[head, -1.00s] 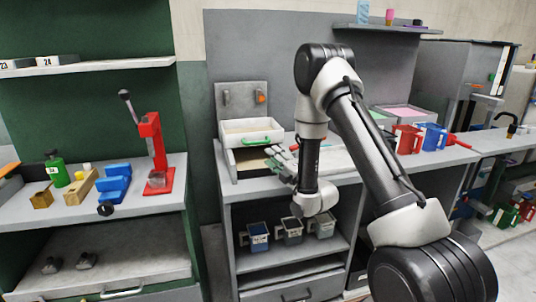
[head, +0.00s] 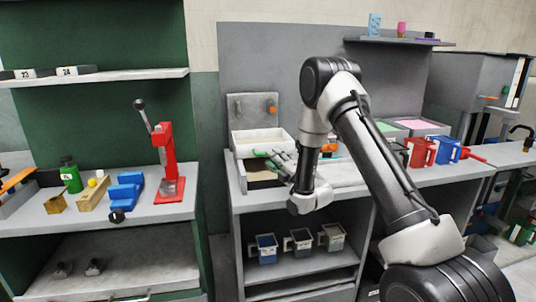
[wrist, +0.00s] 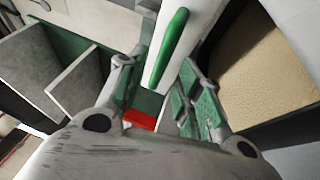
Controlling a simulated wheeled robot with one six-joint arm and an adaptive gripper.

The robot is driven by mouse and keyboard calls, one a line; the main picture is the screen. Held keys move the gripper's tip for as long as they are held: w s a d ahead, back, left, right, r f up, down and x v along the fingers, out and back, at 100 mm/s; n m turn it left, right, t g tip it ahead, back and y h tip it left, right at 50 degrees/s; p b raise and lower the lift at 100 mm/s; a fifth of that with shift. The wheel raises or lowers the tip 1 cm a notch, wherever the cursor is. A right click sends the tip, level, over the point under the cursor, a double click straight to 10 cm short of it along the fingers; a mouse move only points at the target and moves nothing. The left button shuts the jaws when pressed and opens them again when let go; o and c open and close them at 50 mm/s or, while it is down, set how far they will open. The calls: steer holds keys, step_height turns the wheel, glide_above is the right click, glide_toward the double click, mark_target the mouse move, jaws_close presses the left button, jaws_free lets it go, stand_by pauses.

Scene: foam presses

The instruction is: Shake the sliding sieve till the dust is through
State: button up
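The sieve (head: 262,138) is a white, shallow box with a pale inside, on top of an open lower box (head: 262,178) at the back left of the grey bench. A green handle is on its front; in the wrist view the handle (wrist: 170,48) lies across a white face, ahead of the gap between my fingers. My gripper (head: 276,160) is at the front of the sieve. In the wrist view its green-padded fingers (wrist: 158,95) are apart, with no visible contact with the handle. A tan surface (wrist: 265,65) inside a dark frame shows on the right. Dust amounts cannot be told.
An upright panel with an orange knob (head: 271,109) stands behind the sieve. Red (head: 420,153) and blue (head: 441,149) mugs stand on the bench to the right. Several small containers (head: 298,240) sit on the shelf below. A red press (head: 168,165) stands on the left bench.

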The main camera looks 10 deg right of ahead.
mark_target(262, 144)
steer(key=shift+x, duration=2.1)
jaws_close()
